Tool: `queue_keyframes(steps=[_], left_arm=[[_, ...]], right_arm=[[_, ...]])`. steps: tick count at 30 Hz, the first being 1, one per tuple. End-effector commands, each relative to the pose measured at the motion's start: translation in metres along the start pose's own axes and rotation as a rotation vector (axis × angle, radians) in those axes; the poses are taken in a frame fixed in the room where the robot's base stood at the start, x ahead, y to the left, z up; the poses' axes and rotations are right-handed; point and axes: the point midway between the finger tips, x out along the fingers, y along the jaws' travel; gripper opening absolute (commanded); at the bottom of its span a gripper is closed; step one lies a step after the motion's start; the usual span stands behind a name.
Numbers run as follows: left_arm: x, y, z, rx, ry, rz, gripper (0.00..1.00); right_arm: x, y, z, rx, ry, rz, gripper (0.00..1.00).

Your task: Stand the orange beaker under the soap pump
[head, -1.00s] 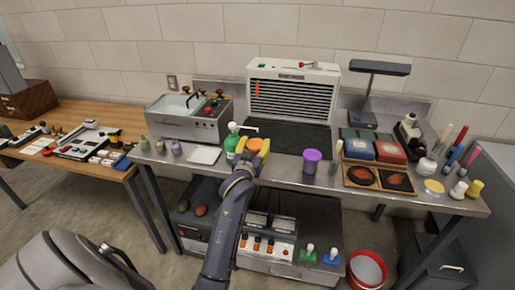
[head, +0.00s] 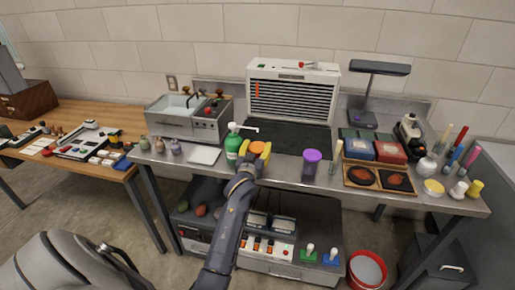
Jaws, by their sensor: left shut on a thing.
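The orange beaker (head: 257,148) is between the yellow fingertips of my left gripper (head: 255,151), which is shut on it. The beaker is at the front part of the steel bench, just right of the soap pump (head: 232,148), a green bottle with a white top. The pump's white spout (head: 250,129) points right, and its tip appears above the beaker in the picture. The gripper hides the beaker's lower part, so I cannot tell whether it touches the bench or is directly below the spout. My right gripper is not in view.
A purple beaker (head: 311,164) stands to the right on the steel bench (head: 285,172). A white tile (head: 204,155) lies left of the pump. Bench space between the gripper and the purple beaker is clear.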

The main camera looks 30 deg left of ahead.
Motion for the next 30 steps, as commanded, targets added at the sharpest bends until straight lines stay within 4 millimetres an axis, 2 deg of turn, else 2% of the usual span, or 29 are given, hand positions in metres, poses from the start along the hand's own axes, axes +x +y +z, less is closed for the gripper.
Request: queue_keyframes(steps=[7,8,10,21,26,30], left_arm=[[0.000,0.000,0.003,-0.001,0.000,0.000,0.24],[0.000,0.000,0.003,0.000,0.000,0.000,0.58],[0.000,0.000,0.003,0.000,0.000,0.000,0.65],[-0.001,0.000,-0.001,0.000,0.001,0.000,0.65],[-0.020,0.001,0.001,-0.002,-0.001,0.001,0.65],[-0.045,0.000,0.001,-0.001,-0.001,0.000,0.65]], right_arm=[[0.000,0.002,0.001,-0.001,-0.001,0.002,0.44],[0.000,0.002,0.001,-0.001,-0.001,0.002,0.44],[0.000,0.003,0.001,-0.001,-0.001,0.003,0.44],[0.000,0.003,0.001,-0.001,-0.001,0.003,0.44],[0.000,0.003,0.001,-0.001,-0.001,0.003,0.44],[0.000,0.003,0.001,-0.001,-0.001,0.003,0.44]])
